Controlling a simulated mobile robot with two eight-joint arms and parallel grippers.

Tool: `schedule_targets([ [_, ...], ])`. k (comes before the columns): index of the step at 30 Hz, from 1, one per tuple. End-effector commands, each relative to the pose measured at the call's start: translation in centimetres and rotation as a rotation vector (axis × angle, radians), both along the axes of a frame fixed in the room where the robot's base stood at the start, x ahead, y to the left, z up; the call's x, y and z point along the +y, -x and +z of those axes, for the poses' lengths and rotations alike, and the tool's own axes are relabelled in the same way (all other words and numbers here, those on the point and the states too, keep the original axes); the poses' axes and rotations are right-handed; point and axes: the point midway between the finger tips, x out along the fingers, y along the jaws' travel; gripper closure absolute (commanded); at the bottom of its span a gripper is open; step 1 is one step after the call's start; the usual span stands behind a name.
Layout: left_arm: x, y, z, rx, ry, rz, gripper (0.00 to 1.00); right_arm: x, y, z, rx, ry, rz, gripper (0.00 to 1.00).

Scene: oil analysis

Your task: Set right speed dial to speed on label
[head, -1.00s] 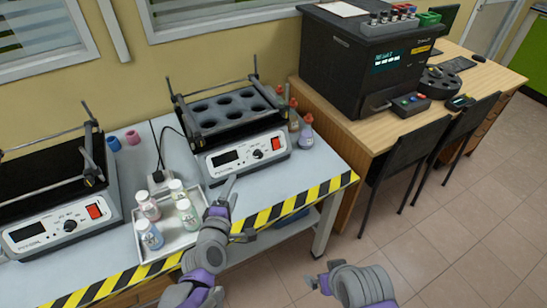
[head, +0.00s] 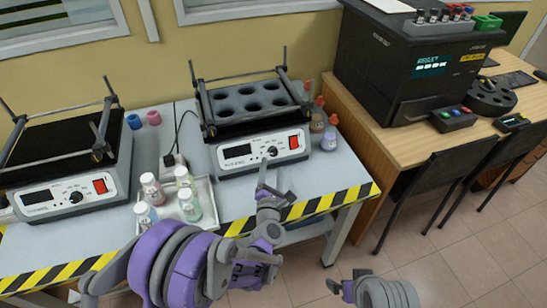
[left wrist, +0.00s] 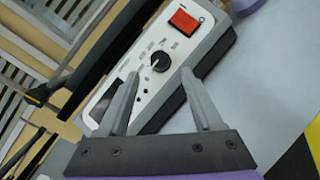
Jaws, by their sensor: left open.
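The right shaker (head: 225,156) has a white front panel with a display, a black speed dial (head: 271,152) and a red switch. In the left wrist view the dial (left wrist: 160,62) shows a white pointer mark and has small printed markings around it. My left gripper (head: 272,180) is open and empty, just in front of the panel. In the left wrist view its fingers (left wrist: 158,78) are spread to either side below the dial, apart from it. My right gripper (head: 345,284) is low at the bottom, away from the shaker; its jaw state is unclear. I can make out no speed label.
A left shaker (head: 50,201) stands on the same bench. A tray (head: 206,215) with several capped bottles sits between the shakers. Flasks (head: 328,141) stand right of the right shaker. A black analyser (head: 400,75) is on the wooden desk. The bench edge has striped tape (head: 340,201).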

Motion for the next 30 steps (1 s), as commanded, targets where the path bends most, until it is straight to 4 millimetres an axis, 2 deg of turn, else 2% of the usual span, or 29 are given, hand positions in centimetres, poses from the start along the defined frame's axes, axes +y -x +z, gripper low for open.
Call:
schedule_targets([
  [3,-0.1,-2.2,0.0,-0.001,-0.002,0.001,0.33,0.0,0.0,0.2,-0.001,0.000,0.000,0.00],
  [9,-0.2,-4.4,0.0,0.000,-0.003,0.000,0.33,0.0,0.0,0.3,-0.001,0.000,0.000,0.00],
  [20,-0.2,-5.0,0.0,0.000,-0.003,-0.001,0.33,0.0,0.0,0.4,-0.001,0.000,0.000,0.00],
  [30,-0.2,-5.0,0.0,-0.001,-0.003,-0.001,0.92,0.0,0.0,0.4,-0.001,0.000,0.000,0.00],
])
